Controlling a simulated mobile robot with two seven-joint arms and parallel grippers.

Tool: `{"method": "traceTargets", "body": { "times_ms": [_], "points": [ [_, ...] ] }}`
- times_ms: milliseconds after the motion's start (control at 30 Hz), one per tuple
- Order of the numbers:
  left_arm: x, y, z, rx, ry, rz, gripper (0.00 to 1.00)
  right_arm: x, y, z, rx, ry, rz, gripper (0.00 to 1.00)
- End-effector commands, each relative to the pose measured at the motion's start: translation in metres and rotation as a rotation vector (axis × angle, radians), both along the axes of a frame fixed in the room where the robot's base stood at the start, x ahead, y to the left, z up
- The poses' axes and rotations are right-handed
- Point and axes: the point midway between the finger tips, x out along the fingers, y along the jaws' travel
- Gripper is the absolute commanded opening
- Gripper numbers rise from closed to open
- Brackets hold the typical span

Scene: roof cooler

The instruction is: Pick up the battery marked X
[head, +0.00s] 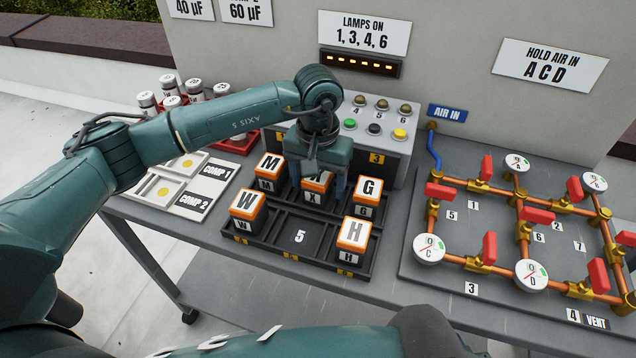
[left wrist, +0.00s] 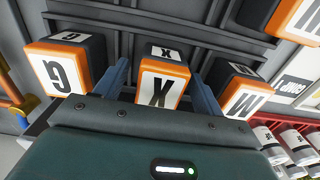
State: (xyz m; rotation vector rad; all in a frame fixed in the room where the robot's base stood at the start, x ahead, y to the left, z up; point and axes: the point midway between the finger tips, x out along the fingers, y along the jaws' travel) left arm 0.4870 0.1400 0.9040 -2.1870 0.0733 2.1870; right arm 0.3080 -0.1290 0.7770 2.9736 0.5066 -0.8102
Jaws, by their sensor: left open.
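The battery marked X (head: 315,188), a black block with an orange-edged white top, stands in the back row of the black tray (head: 313,264), between the batteries M and G. My left gripper (head: 320,186) points down over it, open, one finger on each side of it, partly hiding it. In the left wrist view, the X battery (left wrist: 163,81) sits between the two blue-grey fingers of the left gripper (left wrist: 162,88). Whether the fingers touch it is unclear. My right gripper is out of view.
Batteries M (head: 270,166), G (head: 367,190), W (head: 247,208) and H (head: 353,236) stand close around in the tray. Tray slot 5 (head: 300,237) is empty. A button panel (head: 386,142) stands behind, copper pipes with valves (head: 572,208) to the right.

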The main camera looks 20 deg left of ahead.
Motion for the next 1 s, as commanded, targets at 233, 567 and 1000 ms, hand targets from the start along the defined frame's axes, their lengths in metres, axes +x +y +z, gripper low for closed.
{"method": "traceTargets", "body": {
  "times_ms": [233, 567, 1000],
  "points": [
    [0.0001, -0.0002, 0.0004, 0.000, 0.000, 0.000, 0.55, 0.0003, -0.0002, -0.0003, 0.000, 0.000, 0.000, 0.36],
    [0.0001, -0.0002, 0.0006, 0.000, 0.000, 0.000, 0.28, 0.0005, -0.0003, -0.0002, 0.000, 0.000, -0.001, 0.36],
    [0.0007, -0.0003, 0.0028, -0.001, -0.002, 0.000, 0.11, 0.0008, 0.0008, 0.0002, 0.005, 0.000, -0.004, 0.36]
  ]
}}
